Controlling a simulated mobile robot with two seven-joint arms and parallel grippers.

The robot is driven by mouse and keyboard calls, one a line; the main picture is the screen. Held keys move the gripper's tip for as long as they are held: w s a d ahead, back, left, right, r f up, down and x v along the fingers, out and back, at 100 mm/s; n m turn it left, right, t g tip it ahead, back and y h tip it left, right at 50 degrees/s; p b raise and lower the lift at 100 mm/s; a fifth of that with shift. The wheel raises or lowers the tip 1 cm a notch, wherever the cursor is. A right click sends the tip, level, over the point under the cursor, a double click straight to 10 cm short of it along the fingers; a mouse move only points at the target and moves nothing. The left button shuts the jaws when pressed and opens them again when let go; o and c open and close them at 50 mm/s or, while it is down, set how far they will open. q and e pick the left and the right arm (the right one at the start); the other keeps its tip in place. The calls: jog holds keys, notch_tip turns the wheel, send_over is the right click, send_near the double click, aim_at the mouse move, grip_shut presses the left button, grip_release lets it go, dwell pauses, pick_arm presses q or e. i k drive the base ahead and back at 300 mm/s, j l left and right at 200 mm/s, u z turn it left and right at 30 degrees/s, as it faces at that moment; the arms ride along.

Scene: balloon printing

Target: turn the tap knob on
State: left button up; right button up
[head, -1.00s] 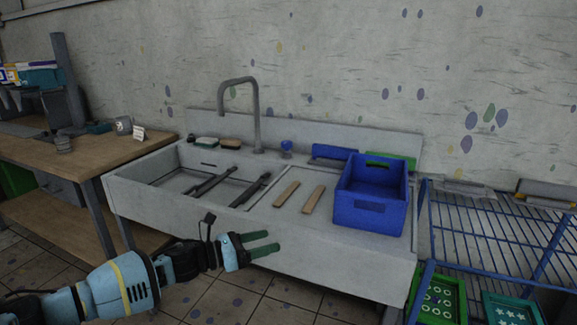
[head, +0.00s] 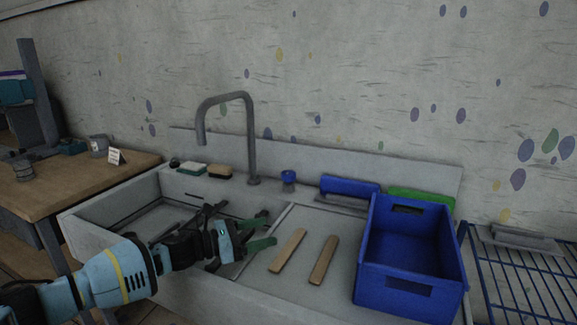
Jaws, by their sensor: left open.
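The tap knob (head: 289,177) is a small blue knob on the sink's back ledge, to the right of the tap's base. The grey tap (head: 251,130) rises from the ledge and arches left over the basin. My left gripper (head: 268,232) is open and empty, with green fingers pointing right. It is over the right side of the sink basin, in front of the knob and lower in the picture, apart from it. My right gripper is not in view.
A blue crate (head: 458,268) stands on the right of the sink counter (head: 305,212). Two wooden sticks, one of them nearer the crate (head: 324,260), lie beside it. Sponges (head: 219,172) sit left of the tap. A blue wire rack (head: 522,285) is at the right.

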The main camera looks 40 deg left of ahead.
aim_at(287, 176)
jog(key=i+j, duration=0.85)
jog(key=j, duration=0.1)
